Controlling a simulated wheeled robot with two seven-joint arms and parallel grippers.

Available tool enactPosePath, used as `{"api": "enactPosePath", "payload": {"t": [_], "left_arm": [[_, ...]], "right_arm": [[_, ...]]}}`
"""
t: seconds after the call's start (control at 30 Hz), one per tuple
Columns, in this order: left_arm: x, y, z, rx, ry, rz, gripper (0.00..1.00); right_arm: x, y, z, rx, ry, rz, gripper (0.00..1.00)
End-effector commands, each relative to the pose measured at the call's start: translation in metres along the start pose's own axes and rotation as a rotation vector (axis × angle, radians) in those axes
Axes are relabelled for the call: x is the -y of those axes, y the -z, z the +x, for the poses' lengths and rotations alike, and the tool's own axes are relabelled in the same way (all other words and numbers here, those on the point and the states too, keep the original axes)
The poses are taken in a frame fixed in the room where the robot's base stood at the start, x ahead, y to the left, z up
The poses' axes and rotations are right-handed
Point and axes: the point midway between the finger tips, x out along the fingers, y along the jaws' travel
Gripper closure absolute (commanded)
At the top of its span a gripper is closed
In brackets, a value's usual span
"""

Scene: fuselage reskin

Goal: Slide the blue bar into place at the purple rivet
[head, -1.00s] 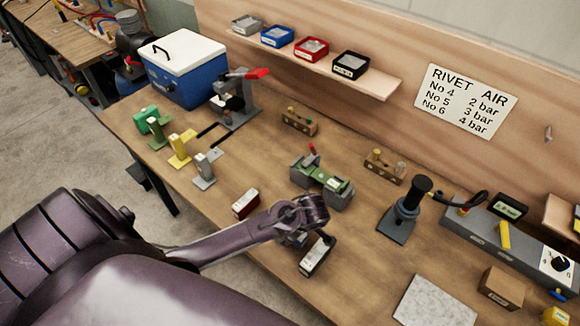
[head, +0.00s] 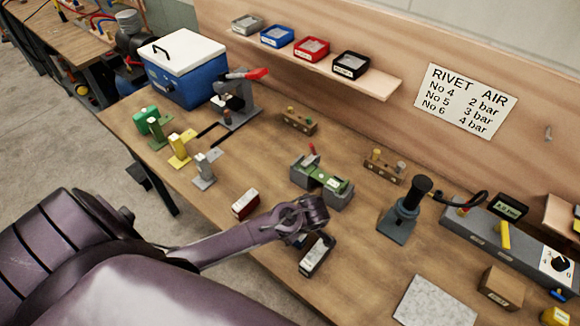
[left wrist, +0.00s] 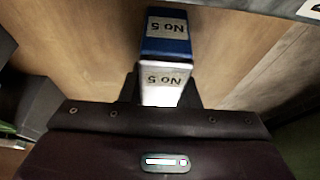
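The blue bar (left wrist: 166,35) shows in the left wrist view, with a blue part and a white part (left wrist: 161,83), both marked "No 5". In the head view its pale labelled face (head: 314,256) shows near the table's front edge, beneath my left gripper (head: 316,238). In the left wrist view the dark fingers (left wrist: 163,95) lie against both sides of the white part, shut on the bar. I cannot tell whether the bar touches the table. I cannot make out a purple rivet. My right gripper is out of view.
A red bar (head: 245,204) stands left of my gripper. A green and grey fixture (head: 322,182) is behind it. A dark tool stand (head: 399,220), a grey plate (head: 436,301) and a cardboard box (head: 502,287) are to the right. Bare wood lies between them.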

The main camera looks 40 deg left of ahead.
Motion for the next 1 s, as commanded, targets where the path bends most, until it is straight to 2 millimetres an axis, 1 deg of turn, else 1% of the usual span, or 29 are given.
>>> {"api": "enactPosePath", "payload": {"t": [0.03,0.17,0.77,0.87,1.0], "left_arm": [[0.0,0.0,0.0,0.0,0.0,0.0,0.83],[0.0,0.0,0.0,0.0,0.0,0.0,1.0],[-0.002,0.002,-0.005,0.001,-0.003,-0.001,1.0],[-0.002,0.004,-0.011,0.002,-0.005,-0.002,1.0],[-0.002,0.011,-0.03,0.004,-0.007,-0.004,1.0]], "right_arm": [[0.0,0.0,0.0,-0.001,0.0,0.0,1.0],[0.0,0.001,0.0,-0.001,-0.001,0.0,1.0],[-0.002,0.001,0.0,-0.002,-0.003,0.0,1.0],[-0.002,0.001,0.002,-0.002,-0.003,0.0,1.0],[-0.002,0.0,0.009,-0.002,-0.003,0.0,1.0]]}}
